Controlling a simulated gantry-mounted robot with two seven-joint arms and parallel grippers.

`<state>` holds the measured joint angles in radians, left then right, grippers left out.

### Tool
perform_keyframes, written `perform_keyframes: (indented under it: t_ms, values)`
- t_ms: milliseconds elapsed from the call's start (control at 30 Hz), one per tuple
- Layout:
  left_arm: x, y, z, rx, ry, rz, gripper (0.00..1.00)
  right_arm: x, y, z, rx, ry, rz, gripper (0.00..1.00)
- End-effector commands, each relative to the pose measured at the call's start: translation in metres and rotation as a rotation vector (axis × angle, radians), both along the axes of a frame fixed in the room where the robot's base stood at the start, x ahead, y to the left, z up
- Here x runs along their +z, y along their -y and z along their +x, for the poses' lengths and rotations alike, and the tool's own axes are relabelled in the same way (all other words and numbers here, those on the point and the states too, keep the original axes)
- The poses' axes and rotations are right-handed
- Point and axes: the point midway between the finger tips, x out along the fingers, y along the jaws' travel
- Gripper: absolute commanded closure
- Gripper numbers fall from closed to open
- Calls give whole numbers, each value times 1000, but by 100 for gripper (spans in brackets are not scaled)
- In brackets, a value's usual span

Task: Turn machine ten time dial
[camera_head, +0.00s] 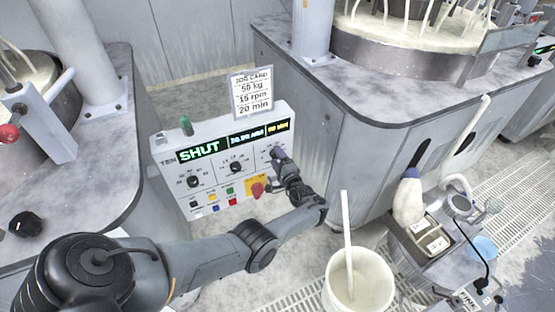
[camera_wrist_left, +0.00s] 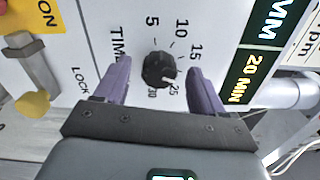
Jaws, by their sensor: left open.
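The TEN machine's control panel (camera_head: 222,172) stands between two platen machines in the head view. Its time dial (camera_wrist_left: 160,69) is a round black knob with a pale mark on its lower right side, near 25. My left gripper (camera_head: 278,155) is at the panel's right end and hides the dial in the head view. In the left wrist view its purple fingers are open, one on each side of the dial, with visible gaps. Whether the tips reach around the knob is unclear. The time display (camera_wrist_left: 250,78) reads 20 MIN. My right gripper is not in view.
A job card (camera_head: 252,93) above the panel reads 50 kg, 15 rpm, 20 min. Two other dials (camera_head: 194,181) and (camera_head: 235,167) and several coloured buttons are left of my gripper. A yellow-backed red knob (camera_head: 258,190) is close below. A white bucket (camera_head: 358,285) stands in front.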

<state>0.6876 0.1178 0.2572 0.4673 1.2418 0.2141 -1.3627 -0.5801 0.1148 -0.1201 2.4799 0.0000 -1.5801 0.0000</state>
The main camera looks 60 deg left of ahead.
Motion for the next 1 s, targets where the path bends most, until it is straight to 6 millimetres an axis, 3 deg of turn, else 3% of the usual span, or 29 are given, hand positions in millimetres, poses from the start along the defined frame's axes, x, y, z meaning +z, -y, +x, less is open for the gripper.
perform_keyframes:
  t_ms: [333, 733, 1000]
  values:
    - [1, 14, -1, -3, -1, -1, 31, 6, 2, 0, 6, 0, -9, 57]
    - [1, 79, -8, -3, 1, -2, 31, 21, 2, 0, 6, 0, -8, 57]
    - [0, 104, -12, 0, 0, 0, 31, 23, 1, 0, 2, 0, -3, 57]
